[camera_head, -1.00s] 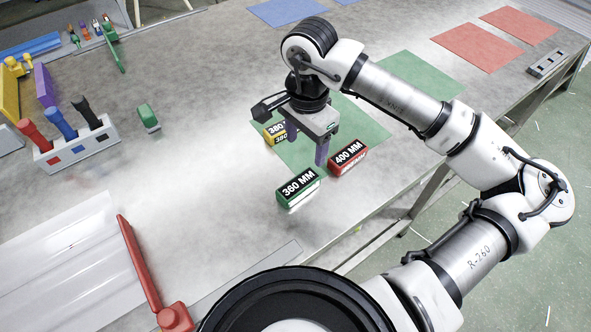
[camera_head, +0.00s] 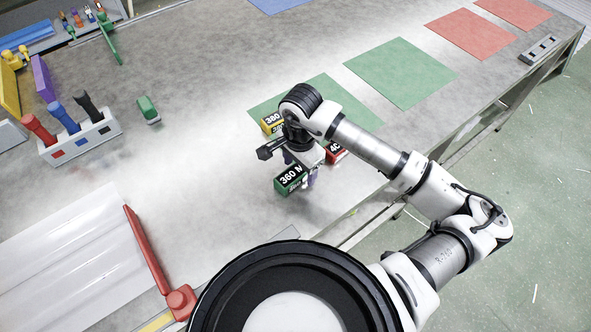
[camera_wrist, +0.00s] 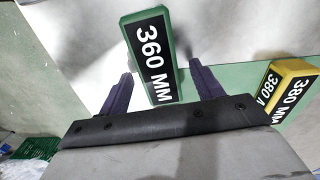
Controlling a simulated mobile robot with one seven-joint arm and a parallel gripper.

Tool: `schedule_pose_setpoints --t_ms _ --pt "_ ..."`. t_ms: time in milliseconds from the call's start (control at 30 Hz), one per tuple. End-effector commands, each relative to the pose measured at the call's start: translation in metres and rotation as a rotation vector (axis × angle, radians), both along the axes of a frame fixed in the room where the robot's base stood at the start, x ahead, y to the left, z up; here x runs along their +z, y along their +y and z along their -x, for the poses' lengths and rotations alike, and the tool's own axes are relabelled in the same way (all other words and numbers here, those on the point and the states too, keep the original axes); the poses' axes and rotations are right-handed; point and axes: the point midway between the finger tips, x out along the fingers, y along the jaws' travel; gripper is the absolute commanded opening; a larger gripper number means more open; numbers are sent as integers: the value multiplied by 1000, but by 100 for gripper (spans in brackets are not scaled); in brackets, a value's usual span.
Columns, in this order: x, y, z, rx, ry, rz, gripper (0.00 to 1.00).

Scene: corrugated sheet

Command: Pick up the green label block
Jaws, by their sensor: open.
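The green label block (camera_head: 289,181), marked 360 MM, sits on the grey table just off the near edge of a green mat (camera_head: 352,101). Its right end is partly hidden by my gripper in the head view. In the wrist view the green block (camera_wrist: 151,56) extends between my two dark purple fingers. My gripper (camera_wrist: 157,85) is open, with a finger on each side of the block and gaps showing. In the head view my gripper (camera_head: 300,172) is low, right at the block. I cannot tell whether either finger touches it.
A yellow 380 MM block (camera_head: 271,122) and a red block (camera_head: 336,153), partly hidden, stand close by. A tool holder (camera_head: 98,143), a small green object (camera_head: 148,110) and a corrugated sheet (camera_head: 75,260) lie to the left. The table between them is mostly clear.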

Motion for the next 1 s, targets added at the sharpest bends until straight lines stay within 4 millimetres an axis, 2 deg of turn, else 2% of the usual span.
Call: schedule_pose_setpoints --t_ms 133,333,700,1000 --pt "-8 0 0 0 0 0 65" --pt "-9 0 0 0 -1 1 65" --pt "-8 0 0 0 -1 1 17" --pt "-7 0 0 0 -1 0 16"
